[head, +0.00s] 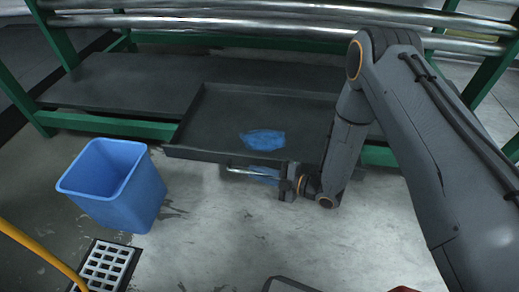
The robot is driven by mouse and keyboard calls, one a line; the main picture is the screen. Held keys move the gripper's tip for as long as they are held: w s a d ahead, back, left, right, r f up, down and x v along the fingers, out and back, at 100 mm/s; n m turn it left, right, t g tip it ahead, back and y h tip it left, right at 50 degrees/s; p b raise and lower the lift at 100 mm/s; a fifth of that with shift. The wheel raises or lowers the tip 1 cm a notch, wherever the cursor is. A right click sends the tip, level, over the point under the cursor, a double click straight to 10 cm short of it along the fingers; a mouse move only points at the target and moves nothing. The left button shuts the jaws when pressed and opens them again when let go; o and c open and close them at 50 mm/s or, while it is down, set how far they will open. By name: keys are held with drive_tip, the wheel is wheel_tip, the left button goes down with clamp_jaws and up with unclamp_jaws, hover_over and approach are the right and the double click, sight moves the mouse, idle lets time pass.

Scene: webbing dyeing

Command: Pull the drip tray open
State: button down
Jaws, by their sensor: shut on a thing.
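The drip tray (185,128) is a dark grey, shallow tray with a raised rim under the metal rollers. Its front stands out past the green frame, over the concrete floor. A blue patch of liquid (263,140) lies in it near the front. A pale metal bar handle (250,173) runs along the tray's front. My gripper (287,181) is at the right end of this handle and is shut on it. The arm reaches down from the right and hides the tray's right side. The fingertips are small and partly hidden.
A blue bin (113,182) stands on the floor left of the tray. A floor drain grate (107,266) and a yellow hose (40,252) are at the lower left. Green frame legs (57,38) stand at the sides. The floor in front of the tray is mostly clear.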

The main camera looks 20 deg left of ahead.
drive_tip(key=s+d+p, duration=0.2)
drive_tip(key=s+p, duration=0.3)
drive_tip(key=s, duration=0.5)
drive_tip(key=shift+s+d, duration=0.3)
drive_tip(key=shift+s, duration=0.1)
drive_tip(key=c, duration=1.8)
unclamp_jaws()
drive_tip(key=shift+o, duration=0.2)
drive_tip(key=p+v, duration=0.1)
drive_tip(key=v, duration=0.6)
drive_tip(key=shift+d+p, duration=0.4)
drive_tip(key=shift+r, duration=0.1)
